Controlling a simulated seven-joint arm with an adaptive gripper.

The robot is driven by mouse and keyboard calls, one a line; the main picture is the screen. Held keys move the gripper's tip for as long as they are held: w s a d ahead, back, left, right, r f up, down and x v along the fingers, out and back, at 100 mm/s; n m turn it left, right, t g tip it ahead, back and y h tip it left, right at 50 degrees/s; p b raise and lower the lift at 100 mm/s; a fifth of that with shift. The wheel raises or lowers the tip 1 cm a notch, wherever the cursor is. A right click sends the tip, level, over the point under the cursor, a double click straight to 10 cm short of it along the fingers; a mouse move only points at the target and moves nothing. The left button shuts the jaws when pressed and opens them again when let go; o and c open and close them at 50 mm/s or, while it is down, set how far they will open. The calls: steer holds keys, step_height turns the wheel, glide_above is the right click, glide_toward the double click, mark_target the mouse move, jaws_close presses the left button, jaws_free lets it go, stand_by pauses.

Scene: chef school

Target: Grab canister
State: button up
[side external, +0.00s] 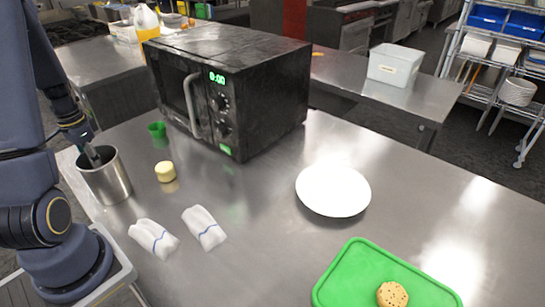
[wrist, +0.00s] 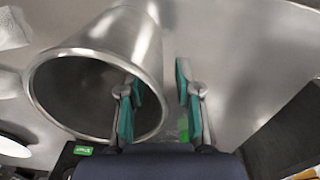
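The canister is an open-topped steel cylinder (side external: 108,182), upright near the left edge of the metal table in the side external view. It fills the upper left of the wrist view (wrist: 50,55), its round mouth facing the camera. My gripper (side external: 93,158) points down at the canister's rim. In the wrist view my gripper (wrist: 158,80) is open, with its green-padded fingers apart. One finger overlaps the canister's mouth and appears to be inside it; the other is outside, with the rim between them. The outer finger shows a gap to the wall. The canister's inside is dark.
A black microwave (side external: 225,85) stands behind, with a small green cup (side external: 157,131) beside it. A yellow piece (side external: 166,171) and two folded white cloths (side external: 154,238) (side external: 204,228) lie near the canister. A white plate (side external: 333,190) and green board (side external: 345,268) with a cookie (side external: 392,295) are farther right.

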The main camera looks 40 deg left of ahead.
steer(key=shift+f, duration=0.3)
jaws_close()
stand_by(0.6)
